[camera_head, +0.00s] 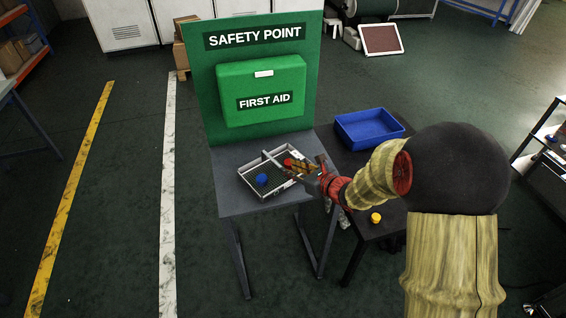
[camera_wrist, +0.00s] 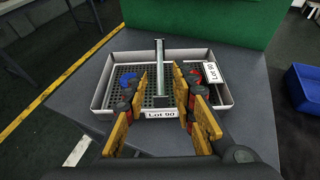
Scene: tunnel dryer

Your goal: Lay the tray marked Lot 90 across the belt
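The tray (camera_head: 268,194) is a shallow, light metal tray with a perforated floor and a raised bar handle. It sits on a grey table below the first aid board. In the wrist view its front label (camera_wrist: 160,114) reads Lot 90, and a tag on its right side reads the same. A blue round piece (camera_head: 262,180) and a red piece lie in it. My gripper (camera_head: 287,166) is over the tray. In the wrist view its yellow fingers (camera_wrist: 160,72) stand open on either side of the handle bar, with gaps visible.
A green first aid board (camera_head: 260,135) rises behind the tray. A blue bin (camera_head: 368,128) and a yellow piece (camera_head: 376,217) are on the dark table at the right. The floor left of the tables is clear, with yellow and white lines.

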